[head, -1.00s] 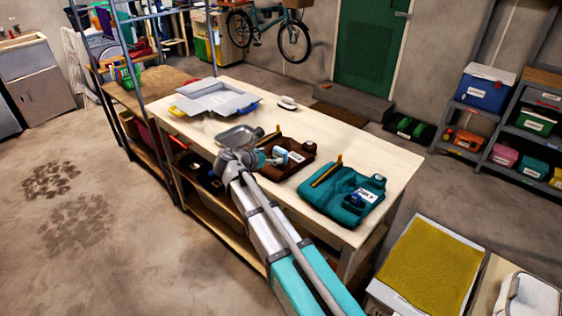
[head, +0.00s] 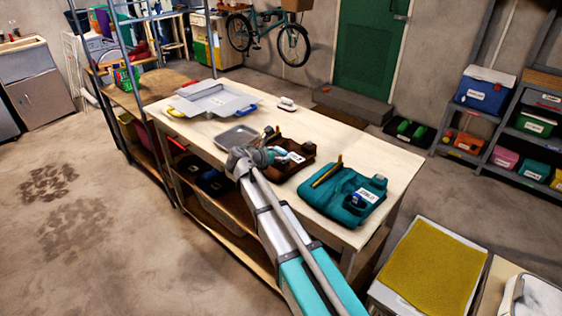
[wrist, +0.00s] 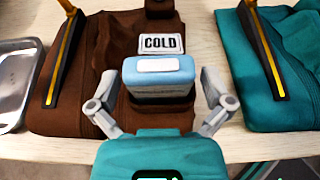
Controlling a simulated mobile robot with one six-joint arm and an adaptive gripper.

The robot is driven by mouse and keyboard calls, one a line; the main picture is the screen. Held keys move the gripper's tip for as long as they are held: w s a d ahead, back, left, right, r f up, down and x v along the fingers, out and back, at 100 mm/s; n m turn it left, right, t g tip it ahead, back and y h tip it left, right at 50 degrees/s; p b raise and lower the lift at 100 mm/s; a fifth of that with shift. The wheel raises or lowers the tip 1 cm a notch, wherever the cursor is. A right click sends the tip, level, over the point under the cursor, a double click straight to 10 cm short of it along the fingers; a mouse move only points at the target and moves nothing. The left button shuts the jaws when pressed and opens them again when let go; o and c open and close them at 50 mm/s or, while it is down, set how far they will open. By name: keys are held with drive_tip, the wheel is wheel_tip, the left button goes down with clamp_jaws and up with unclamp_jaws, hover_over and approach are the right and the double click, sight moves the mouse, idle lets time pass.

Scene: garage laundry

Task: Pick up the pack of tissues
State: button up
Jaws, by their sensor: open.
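The pack of tissues (wrist: 158,92) is a light blue block with a white patch on top. My gripper (wrist: 158,76) is open, with one finger to the left of the pack and one to the right; a gap shows on each side.
A teal bag (head: 340,200) with a dark-and-yellow handle lies to the right. A grey metal tray (head: 236,134) is to the left, and a larger grey tray (head: 213,97) lies farther back.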

drive_tip(key=shift+w+d+f, duration=0.1)
drive_tip(key=shift+w+d, duration=0.05)
idle(0.4)
drive_tip(key=c, duration=0.7)
